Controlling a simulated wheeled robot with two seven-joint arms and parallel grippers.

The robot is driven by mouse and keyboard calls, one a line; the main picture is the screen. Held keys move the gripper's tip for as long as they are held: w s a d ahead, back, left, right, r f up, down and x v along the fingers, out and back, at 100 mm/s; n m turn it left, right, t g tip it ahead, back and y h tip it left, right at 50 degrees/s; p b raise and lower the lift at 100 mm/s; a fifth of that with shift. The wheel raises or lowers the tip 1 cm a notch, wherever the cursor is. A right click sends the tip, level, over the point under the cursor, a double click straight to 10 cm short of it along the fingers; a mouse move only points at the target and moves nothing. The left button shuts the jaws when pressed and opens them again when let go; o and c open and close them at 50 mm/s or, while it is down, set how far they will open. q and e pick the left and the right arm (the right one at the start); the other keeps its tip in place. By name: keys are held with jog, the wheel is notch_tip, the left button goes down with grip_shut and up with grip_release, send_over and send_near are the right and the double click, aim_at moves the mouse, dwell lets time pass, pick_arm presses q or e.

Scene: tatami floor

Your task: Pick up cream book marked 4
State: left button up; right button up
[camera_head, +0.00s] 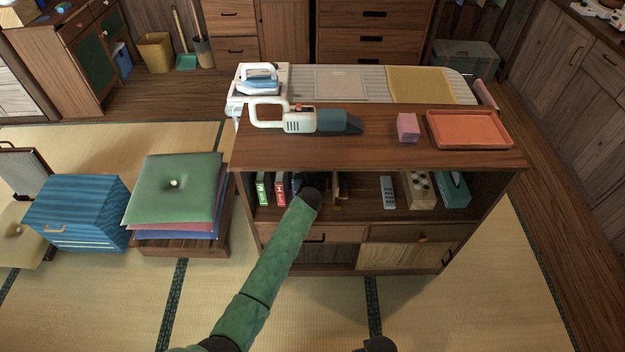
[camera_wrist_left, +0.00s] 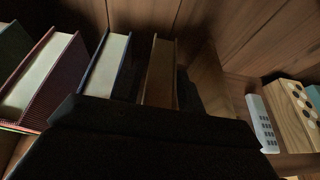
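My left arm reaches into the open shelf of the wooden cabinet, and its dark gripper (camera_head: 312,182) is in front of the row of books. In the left wrist view the gripper's black body (camera_wrist_left: 150,145) fills the bottom; its fingertips are not clear. Beyond it stand a blue book (camera_wrist_left: 107,65) and, to its right, a thin brownish-tan book (camera_wrist_left: 160,72), fourth in the row. That may be the cream book; no 4 is readable, and its lower part is hidden by the gripper. I cannot tell whether the gripper touches it.
A green book (camera_head: 262,188) and a red book (camera_head: 281,188) stand left of the gripper. A tan upright piece (camera_head: 338,188), a grey remote (camera_head: 388,192), a wooden box (camera_head: 419,190) and a teal box (camera_head: 453,190) are to the right. The cabinet top (camera_head: 380,150) overhangs the shelf.

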pick_arm(q)
jog(key=shift+w, duration=0.1)
grip_shut()
jog(key=shift+r, duration=0.1)
dwell(0.3)
